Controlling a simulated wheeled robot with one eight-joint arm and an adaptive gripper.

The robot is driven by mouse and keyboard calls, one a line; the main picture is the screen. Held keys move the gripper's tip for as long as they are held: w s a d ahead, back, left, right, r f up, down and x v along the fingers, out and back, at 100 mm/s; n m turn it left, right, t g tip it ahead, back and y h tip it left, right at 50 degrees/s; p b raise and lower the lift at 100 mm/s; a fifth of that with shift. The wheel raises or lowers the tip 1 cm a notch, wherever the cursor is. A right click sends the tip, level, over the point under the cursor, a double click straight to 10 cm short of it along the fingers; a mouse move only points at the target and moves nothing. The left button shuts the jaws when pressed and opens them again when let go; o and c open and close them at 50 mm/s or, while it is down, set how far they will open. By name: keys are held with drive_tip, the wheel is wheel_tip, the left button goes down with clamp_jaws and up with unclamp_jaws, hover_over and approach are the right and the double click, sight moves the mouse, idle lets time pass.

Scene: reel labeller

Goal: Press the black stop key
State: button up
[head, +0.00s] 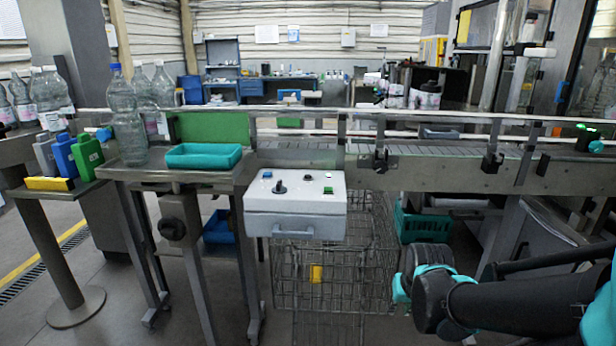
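A white control box (295,216) is mounted at the front of the conveyor, near the middle of the head view. On its top is a dark upright control (280,188), which looks like a knob or switch. A green key (328,190) sits to its right, and other controls there are very small. I cannot tell for sure which of these is the black stop key. My arm (515,303) reaches in from the lower right, well apart from the box.
The conveyor (440,172) runs behind the box with a metal rail above it. A teal tray (203,156) and clear bottles (126,120) stand at left. A wire cart (320,275) is below the box. Open space lies between the box and my arm.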

clamp_jaws()
idle(1.1)
